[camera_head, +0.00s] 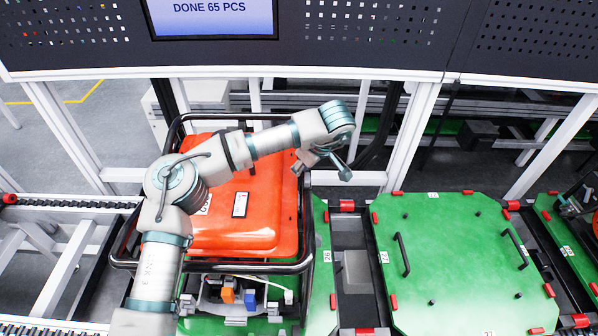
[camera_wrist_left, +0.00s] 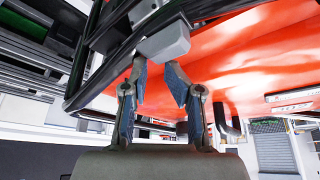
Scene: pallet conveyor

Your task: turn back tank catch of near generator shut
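The near generator has an orange tank (camera_head: 245,215) inside a black tube frame and stands on a green pallet. My left arm reaches over the tank. My left gripper (camera_head: 335,165) is beside the tank's back right corner in the head view. In the left wrist view the two fingers of my left gripper (camera_wrist_left: 160,78) are apart, with nothing between them. A grey block (camera_wrist_left: 163,42) by the black frame bar shows just beyond the fingertips; I cannot tell if they touch it. My right gripper is not in view.
An empty green pallet (camera_head: 450,262) with black handles lies to the right on the conveyor. Part of another machine (camera_head: 575,203) shows at the right edge. A dark perforated panel with a screen (camera_head: 210,15) spans the top. White posts (camera_head: 408,135) stand behind the conveyor.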

